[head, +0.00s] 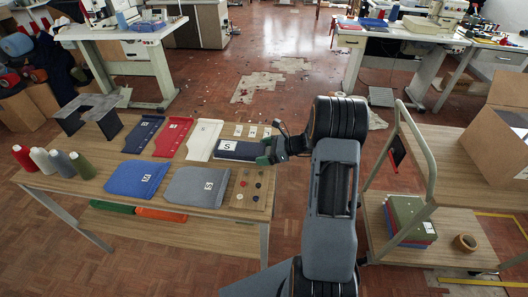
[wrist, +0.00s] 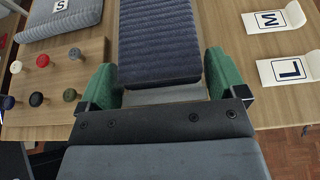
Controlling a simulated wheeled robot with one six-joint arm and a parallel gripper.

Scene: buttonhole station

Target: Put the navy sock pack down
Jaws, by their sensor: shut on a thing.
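The navy sock pack (head: 238,151) is a dark, ribbed, flat pack with a white S label in the head view. It lies at the right part of the wooden table (head: 130,216), beside the white tray. My gripper (head: 270,151) is shut on its near end. In the wrist view the navy sock pack (wrist: 158,42) runs straight ahead between the green fingers of my gripper (wrist: 160,88). I cannot tell whether its underside touches the table or hangs just above it.
Blue (head: 143,134), red (head: 173,137) and white (head: 204,140) trays lie left of the pack. A blue pack (head: 137,178), a grey pack (head: 196,187) and a button board (head: 250,188) lie in front. Label pads (wrist: 275,18) are close on the right. Several thread spools (head: 40,160) stand left.

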